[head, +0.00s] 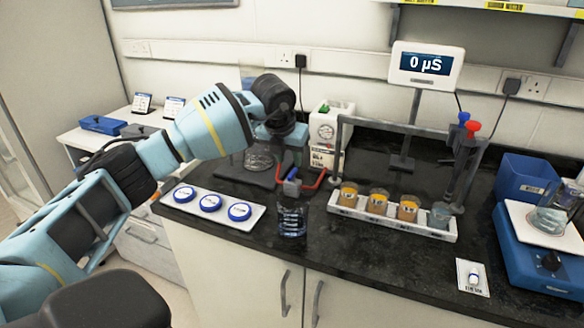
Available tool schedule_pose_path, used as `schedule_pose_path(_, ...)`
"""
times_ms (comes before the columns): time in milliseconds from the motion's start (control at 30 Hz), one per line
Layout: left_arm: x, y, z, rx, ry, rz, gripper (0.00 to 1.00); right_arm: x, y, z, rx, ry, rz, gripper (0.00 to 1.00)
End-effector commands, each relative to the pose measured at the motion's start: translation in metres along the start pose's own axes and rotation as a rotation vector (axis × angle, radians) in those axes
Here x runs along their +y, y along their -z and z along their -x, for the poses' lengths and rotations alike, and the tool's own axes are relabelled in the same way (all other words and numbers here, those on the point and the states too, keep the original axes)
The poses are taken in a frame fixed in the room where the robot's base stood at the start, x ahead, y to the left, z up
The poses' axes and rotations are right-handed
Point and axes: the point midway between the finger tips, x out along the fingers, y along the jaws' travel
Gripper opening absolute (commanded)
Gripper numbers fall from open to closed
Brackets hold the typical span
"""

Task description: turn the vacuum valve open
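My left gripper (298,172) hangs fingers down over the bench, left of the grey rack. A clear glass vessel (292,218) stands just below. A blue knob (464,117) and a red knob (473,127) top dark stems at the rack's right end, well away from the gripper. No label shows which part is the vacuum valve. My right gripper is not in view.
A white tray (351,208) holds several small beakers under the grey rack (395,127). A white strip (240,222) with blue-lidded dishes lies left. A display (427,65) reading 0 µS stands behind.

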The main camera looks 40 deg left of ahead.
Motion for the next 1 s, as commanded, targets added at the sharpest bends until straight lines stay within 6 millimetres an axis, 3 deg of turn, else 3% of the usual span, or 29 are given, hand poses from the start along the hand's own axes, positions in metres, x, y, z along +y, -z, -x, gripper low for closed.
schedule_pose_path(100,0.000,0.001,-0.021,0.004,0.000,0.001,0.33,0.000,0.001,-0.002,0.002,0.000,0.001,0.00)
schedule_pose_path(300,0.000,0.001,-0.042,0.002,0.000,0.000,0.33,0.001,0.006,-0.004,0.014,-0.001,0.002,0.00)
schedule_pose_path(700,0.000,0.000,-0.049,0.000,0.000,0.000,0.33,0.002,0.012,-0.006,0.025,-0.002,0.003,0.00)
schedule_pose_path(933,0.000,0.000,-0.049,0.000,0.001,0.000,0.03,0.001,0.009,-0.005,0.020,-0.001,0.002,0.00)
schedule_pose_path(1000,0.000,0.000,-0.049,0.000,0.001,0.000,0.00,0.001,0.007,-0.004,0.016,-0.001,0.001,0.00)
